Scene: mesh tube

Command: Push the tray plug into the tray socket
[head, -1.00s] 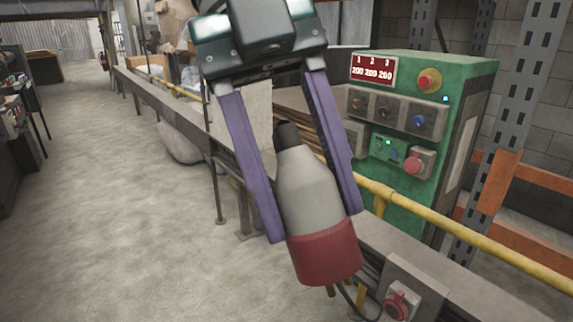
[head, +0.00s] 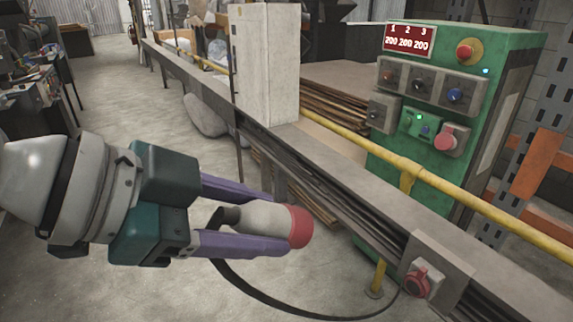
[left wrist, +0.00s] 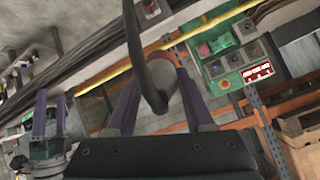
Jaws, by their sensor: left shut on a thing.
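The tray plug (head: 265,218) has a light grey body, a red front end and a dark rear. My left gripper (head: 280,222) is shut on it, with one purple finger on each side. The plug lies nearly level, its red end pointing right. The tray socket (head: 422,284) is red and sits on a grey box on the rail's near side, to the right of the plug and apart from it. The left wrist view shows the plug (left wrist: 197,100) partly behind its cable. My right gripper (left wrist: 50,116) shows at the left there, its fingers apart and empty.
A black cable (head: 290,312) hangs from the plug and loops towards the socket box. The long grey cable tray (head: 330,172) and a yellow rail (head: 345,138) run diagonally. A green control cabinet (head: 455,130) stands behind them.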

